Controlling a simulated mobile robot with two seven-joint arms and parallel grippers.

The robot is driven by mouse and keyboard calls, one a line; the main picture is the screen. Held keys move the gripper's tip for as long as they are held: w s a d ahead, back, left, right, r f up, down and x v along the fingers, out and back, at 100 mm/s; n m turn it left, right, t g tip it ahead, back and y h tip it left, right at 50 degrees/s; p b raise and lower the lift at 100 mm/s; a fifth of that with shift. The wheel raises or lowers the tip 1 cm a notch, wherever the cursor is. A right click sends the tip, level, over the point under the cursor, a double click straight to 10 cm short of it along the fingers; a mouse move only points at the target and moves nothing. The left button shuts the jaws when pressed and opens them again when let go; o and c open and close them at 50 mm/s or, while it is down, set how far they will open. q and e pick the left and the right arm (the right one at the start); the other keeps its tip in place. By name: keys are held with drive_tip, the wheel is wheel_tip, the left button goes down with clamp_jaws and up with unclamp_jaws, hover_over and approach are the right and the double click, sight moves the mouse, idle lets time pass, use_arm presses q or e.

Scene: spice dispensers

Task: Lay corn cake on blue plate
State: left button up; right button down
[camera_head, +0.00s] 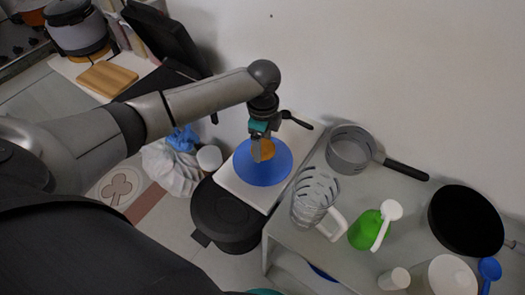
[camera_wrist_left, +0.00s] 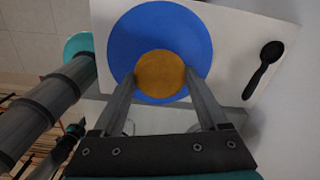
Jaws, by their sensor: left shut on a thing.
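The blue plate (camera_head: 257,172) lies on a white surface in the head view, and it fills the upper middle of the left wrist view (camera_wrist_left: 150,30). The round orange-brown corn cake (camera_head: 267,149) shows over the plate, and in the left wrist view the corn cake (camera_wrist_left: 160,74) sits between the fingertips. My left gripper (camera_head: 262,152) is shut on the corn cake; its fingers (camera_wrist_left: 160,80) flank it on both sides. I cannot tell whether the cake touches the plate. My right gripper is not in view.
A black spoon (camera_wrist_left: 263,70) lies beside the plate. To the right stand a clear jug (camera_head: 314,197), a strainer-like pan (camera_head: 351,150), a green bottle (camera_head: 364,230) and a black pan (camera_head: 465,221). A dark round bin (camera_head: 228,214) stands below the white surface.

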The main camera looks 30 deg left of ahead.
sight(263, 147)
use_arm(q)
drive_tip(key=shift+f, duration=1.75)
drive_tip(key=o, duration=1.5)
drive_tip(key=shift+f, duration=0.1)
drive_tip(key=shift+c, duration=0.2)
wheel_tip(263, 147, up, 12)
drive_tip(key=shift+r+p, duration=0.15)
drive_tip(key=shift+p, duration=0.55)
